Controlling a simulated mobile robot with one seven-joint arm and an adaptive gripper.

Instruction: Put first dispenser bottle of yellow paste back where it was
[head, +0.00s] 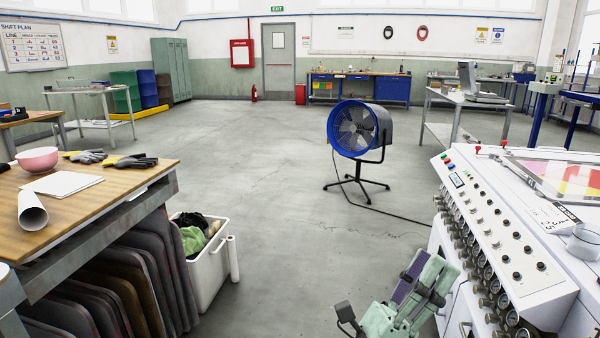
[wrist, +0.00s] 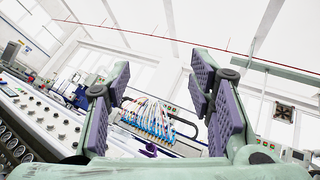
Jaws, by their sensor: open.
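I cannot make out a dispenser bottle of yellow paste in either view. My gripper (head: 424,270), pale green with purple finger pads, is low in the head view, just left of the white machine (head: 520,270). In the wrist view my gripper (wrist: 160,78) has its fingers wide apart, with nothing held between them. Beyond the fingers, a row of blue-tipped nozzles with pale tubes (wrist: 150,117) hangs on a gantry, some distance off. The machine's control panel (wrist: 45,120) shows at left in the wrist view.
A blue fan (head: 352,130) stands on the open floor ahead, its cable trailing to the machine. A wooden workbench (head: 130,185) and a white bin (head: 208,265) are at left.

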